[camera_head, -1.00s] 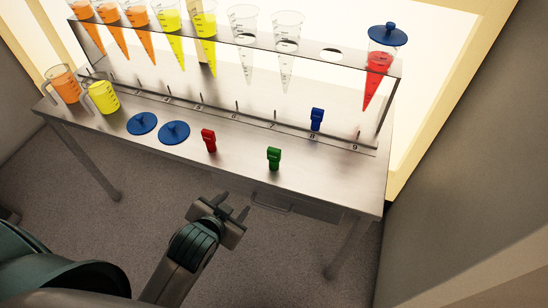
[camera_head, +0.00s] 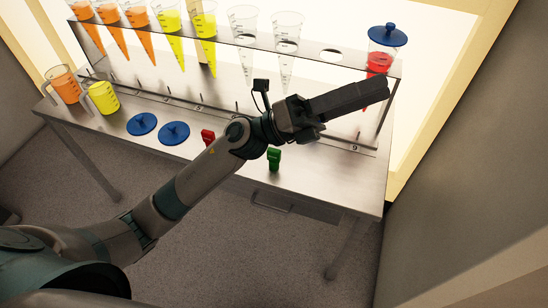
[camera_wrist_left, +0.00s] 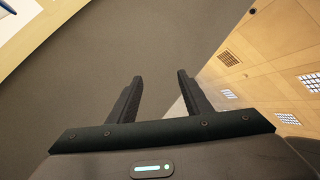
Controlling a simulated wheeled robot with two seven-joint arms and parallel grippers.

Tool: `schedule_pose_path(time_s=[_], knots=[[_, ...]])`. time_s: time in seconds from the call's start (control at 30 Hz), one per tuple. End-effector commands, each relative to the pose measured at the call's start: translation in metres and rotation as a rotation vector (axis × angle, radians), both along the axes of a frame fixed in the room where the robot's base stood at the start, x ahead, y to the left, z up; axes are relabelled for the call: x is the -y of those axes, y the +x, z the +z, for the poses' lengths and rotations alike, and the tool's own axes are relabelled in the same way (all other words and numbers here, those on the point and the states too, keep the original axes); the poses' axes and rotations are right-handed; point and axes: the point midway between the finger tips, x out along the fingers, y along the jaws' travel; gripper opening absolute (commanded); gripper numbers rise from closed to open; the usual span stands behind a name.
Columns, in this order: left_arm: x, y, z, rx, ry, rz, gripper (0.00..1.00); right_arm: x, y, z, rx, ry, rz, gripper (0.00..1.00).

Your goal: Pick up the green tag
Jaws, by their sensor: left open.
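My left gripper (camera_head: 386,88) reaches across above the table, up and to the right of the green tag, pointing toward the right end of the rack. In the left wrist view the gripper (camera_wrist_left: 158,85) shows two fingers apart with nothing between them. The blue tag seen earlier is hidden behind the arm. My right gripper is not in view.
A rack (camera_head: 225,40) holds several cones of orange, yellow and clear contents, and a red one (camera_head: 380,62) with a blue lid. Two blue lids (camera_head: 142,124) (camera_head: 174,133) lie on the table. An orange jug (camera_head: 63,85) and a yellow jug (camera_head: 103,97) stand left. A wall (camera_head: 470,150) bounds the right.

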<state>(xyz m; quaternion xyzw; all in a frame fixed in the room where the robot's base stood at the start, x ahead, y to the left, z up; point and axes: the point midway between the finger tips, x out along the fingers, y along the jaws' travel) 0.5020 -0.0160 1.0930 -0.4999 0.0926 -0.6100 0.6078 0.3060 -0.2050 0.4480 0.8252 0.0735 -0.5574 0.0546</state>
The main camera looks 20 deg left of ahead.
Motion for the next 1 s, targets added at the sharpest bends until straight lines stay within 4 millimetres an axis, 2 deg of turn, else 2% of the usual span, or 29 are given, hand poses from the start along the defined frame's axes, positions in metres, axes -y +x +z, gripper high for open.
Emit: schedule_pose_path(time_s=[0.1, 0.2, 0.27, 0.37, 0.47, 0.57, 0.63, 0.8, 0.9, 1.0], knots=[[0.025, -0.019, -0.016, 0.213, 0.216, -0.103, 0.45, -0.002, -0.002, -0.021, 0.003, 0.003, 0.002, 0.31], [0.036, -0.030, -0.041, 0.373, 0.406, -0.188, 0.45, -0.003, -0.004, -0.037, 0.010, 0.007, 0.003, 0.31], [0.037, -0.033, -0.060, 0.462, 0.525, -0.238, 0.45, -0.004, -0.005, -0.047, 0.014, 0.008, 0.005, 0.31], [0.028, -0.030, -0.093, 0.593, 0.733, -0.319, 0.45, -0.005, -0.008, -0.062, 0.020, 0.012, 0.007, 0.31], [0.007, -0.019, -0.125, 0.703, 0.951, -0.396, 0.45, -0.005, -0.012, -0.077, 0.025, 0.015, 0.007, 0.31], [-0.026, 0.000, -0.151, 0.785, 1.176, -0.472, 0.45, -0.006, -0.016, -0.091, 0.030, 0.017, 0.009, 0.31], [-0.056, 0.016, -0.164, 0.825, 1.338, -0.523, 0.45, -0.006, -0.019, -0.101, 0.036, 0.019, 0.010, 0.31], [-0.133, 0.052, -0.172, 0.850, 1.682, -0.626, 0.45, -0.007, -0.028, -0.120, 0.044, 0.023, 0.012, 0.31], [-0.167, 0.064, -0.168, 0.836, 1.820, -0.666, 0.45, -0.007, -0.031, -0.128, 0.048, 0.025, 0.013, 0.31], [-0.188, 0.071, -0.164, 0.819, 1.902, -0.691, 0.45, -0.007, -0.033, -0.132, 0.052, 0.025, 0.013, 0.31]])
